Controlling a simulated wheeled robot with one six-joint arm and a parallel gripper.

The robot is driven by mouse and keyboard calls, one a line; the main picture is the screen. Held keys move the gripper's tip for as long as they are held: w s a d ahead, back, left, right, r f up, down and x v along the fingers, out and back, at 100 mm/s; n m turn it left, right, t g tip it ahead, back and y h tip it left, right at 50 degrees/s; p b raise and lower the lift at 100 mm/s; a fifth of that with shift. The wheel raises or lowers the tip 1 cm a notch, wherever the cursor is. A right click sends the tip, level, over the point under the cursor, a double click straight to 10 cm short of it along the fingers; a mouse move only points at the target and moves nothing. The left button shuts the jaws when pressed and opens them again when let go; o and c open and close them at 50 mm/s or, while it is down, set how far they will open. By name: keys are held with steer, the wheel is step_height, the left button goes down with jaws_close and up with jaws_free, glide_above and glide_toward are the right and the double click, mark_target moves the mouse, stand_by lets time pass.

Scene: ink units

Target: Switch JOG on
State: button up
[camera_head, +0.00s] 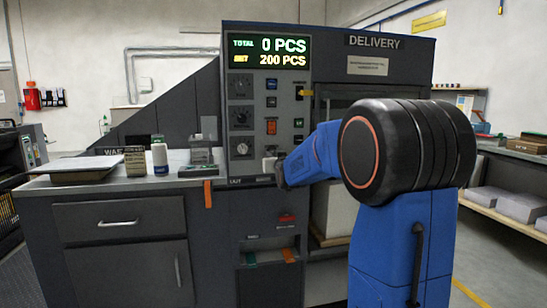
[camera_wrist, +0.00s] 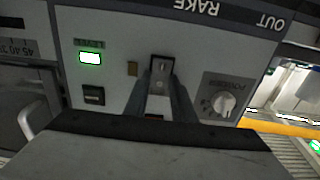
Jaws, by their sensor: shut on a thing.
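The grey control panel (camera_head: 240,170) stands upright in the head view under a lit display. My gripper (camera_head: 277,168) is at its lower part, partly hidden by my blue arm. In the wrist view, which shows the panel upside down, my gripper (camera_wrist: 160,92) is shut on a small grey switch lever (camera_wrist: 160,72), one finger on each side. The lever's lower part is hidden between the fingers. I cannot read a JOG label in either view, and I cannot tell whether the switch is on.
Beside the lever in the wrist view are a lit green indicator (camera_wrist: 90,58), a dark rocker switch (camera_wrist: 94,95) and a round knob (camera_wrist: 223,103). The display (camera_head: 269,52) reads 0 and 200 PCS.

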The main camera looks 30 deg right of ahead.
steer(key=shift+f, duration=0.15)
steer(key=shift+f+t+h, duration=0.15)
steer(key=shift+t+h, duration=0.05)
steer(key=shift+t, duration=0.5)
steer(key=shift+f+t+h, duration=0.15)
steer(key=shift+t+h, duration=0.05)
steer(key=shift+t, duration=0.5)
steer(key=o, duration=1.1)
steer(key=shift+c, duration=0.2)
steer(key=shift+s, duration=0.1)
steer(key=v, duration=1.7)
steer(key=shift+s, duration=0.15)
